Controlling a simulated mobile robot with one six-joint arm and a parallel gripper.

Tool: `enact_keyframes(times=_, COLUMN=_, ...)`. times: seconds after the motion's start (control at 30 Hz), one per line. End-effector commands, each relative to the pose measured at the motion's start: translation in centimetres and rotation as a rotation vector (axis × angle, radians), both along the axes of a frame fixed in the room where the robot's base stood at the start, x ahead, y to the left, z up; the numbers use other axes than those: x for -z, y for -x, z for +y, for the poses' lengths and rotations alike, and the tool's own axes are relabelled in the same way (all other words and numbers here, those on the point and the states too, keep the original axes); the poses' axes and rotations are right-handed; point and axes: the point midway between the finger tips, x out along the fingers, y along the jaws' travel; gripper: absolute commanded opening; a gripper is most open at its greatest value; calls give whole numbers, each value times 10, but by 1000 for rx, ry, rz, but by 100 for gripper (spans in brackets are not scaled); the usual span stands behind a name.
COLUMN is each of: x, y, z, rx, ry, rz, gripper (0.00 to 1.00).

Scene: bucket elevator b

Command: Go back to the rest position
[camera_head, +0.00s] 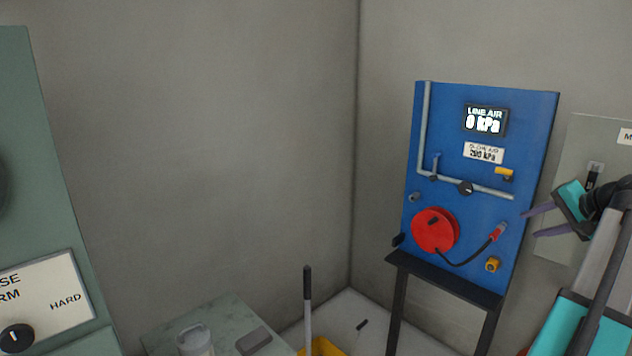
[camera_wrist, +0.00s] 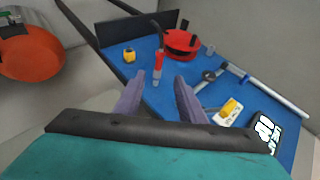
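My gripper (camera_head: 531,223) is at the right of the head view, in front of the blue air panel (camera_head: 540,150). Its two purple fingers are spread with nothing between them; the wrist view shows the same open fingers (camera_wrist: 160,84). The panel carries a red hose reel (camera_head: 435,230). A dark hose runs from the reel to a red-ended connector (camera_head: 498,233) on the panel. In the wrist view the connector (camera_wrist: 158,65) lies just beyond the fingertips, seemingly apart from them.
The panel display (camera_head: 485,120) reads LINE AIR 0 kPa. A yellow fitting (camera_head: 492,265) sits below the connector. A black-framed stand (camera_head: 445,278) supports the panel. A grey cabinet (camera_head: 590,150) is behind my arm. A low table (camera_head: 215,313) and green machine (camera_head: 45,190) stand left.

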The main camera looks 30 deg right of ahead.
Motion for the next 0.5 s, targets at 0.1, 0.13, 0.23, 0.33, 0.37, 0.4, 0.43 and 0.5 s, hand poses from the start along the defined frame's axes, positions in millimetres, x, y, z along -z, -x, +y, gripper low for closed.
enact_keyframes(times=0.1, x=0, y=-13, z=6, rx=-19, ry=-1, rz=0, gripper=36)
enact_keyframes(times=0.13, x=0, y=-17, z=9, rx=-26, ry=0, rz=0, gripper=36)
enact_keyframes(times=0.23, x=9, y=-40, z=19, rx=-61, ry=-12, rz=3, gripper=36)
enact_keyframes(times=0.33, x=27, y=-70, z=34, rx=-106, ry=-36, rz=10, gripper=36)
enact_keyframes(times=0.37, x=34, y=-80, z=39, rx=-121, ry=-45, rz=13, gripper=36)
enact_keyframes(times=0.4, x=44, y=-94, z=47, rx=-143, ry=-58, rz=18, gripper=36)
enact_keyframes(times=0.43, x=51, y=-103, z=53, rx=-158, ry=-68, rz=22, gripper=36)
enact_keyframes(times=0.5, x=70, y=-126, z=68, rx=-195, ry=-92, rz=30, gripper=36)
